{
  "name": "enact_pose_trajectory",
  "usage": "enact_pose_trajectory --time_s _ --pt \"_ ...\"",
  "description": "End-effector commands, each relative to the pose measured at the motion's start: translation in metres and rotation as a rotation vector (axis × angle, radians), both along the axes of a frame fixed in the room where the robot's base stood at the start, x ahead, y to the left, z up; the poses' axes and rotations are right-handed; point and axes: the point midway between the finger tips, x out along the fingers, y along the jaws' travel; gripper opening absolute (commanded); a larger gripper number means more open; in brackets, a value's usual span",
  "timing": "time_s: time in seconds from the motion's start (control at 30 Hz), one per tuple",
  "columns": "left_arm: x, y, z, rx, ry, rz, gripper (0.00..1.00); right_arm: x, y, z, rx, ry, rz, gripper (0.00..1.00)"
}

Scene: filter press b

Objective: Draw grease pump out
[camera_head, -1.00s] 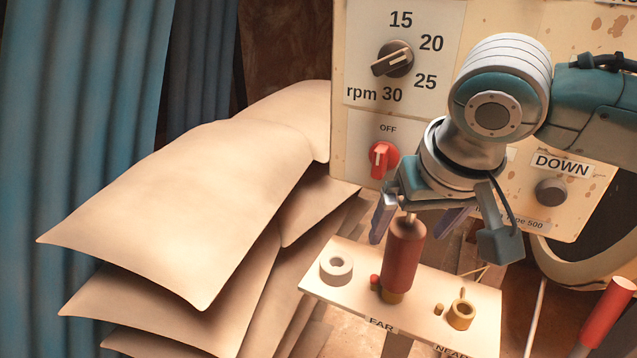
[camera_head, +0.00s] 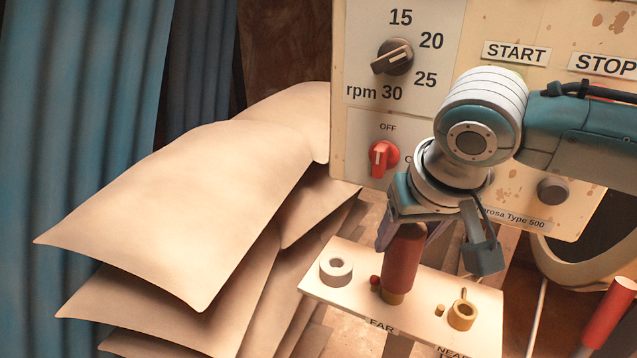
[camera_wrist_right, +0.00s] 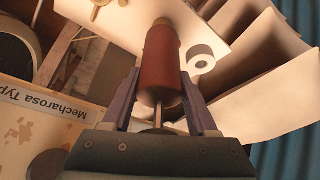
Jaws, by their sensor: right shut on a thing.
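The grease pump is a red-brown cylinder (camera_head: 403,258) standing upright in a brass fitting on the small pale shelf (camera_head: 340,296), by the FAR label. My right gripper (camera_head: 413,232) comes down over the pump's upper end and is shut on it. In the right wrist view the two fingers lie on either side of the pump (camera_wrist_right: 160,62), around its near end and thin metal rod. The pump's lower end meets the shelf in that view. My left gripper is not in view.
A white ring (camera_head: 336,267) and an empty brass socket (camera_head: 462,315), by the NEAR label, are on the shelf. Stacked tan sacks (camera_head: 190,205) fill the left. The control panel (camera_head: 480,20) stands close behind my right arm. Another red cylinder (camera_head: 610,310) is at lower right.

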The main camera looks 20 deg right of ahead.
Motion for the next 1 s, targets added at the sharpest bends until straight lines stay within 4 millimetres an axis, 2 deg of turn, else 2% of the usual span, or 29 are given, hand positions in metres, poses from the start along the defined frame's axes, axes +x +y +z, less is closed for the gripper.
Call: enact_pose_trajectory --time_s 0.03,0.4,0.73,1.0 --pt "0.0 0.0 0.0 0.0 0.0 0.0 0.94 0.0 0.0 0.0 0.0 0.0 0.0 0.4" --pt "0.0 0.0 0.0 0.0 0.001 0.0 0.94 0.0 0.0 0.0 0.0 0.0 0.0 0.0" --pt "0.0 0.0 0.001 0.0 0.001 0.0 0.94 0.001 0.0 0.002 -0.001 -0.002 0.0 0.0" --pt "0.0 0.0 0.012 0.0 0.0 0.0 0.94 0.001 0.0 0.011 0.0 -0.002 0.0 0.0"
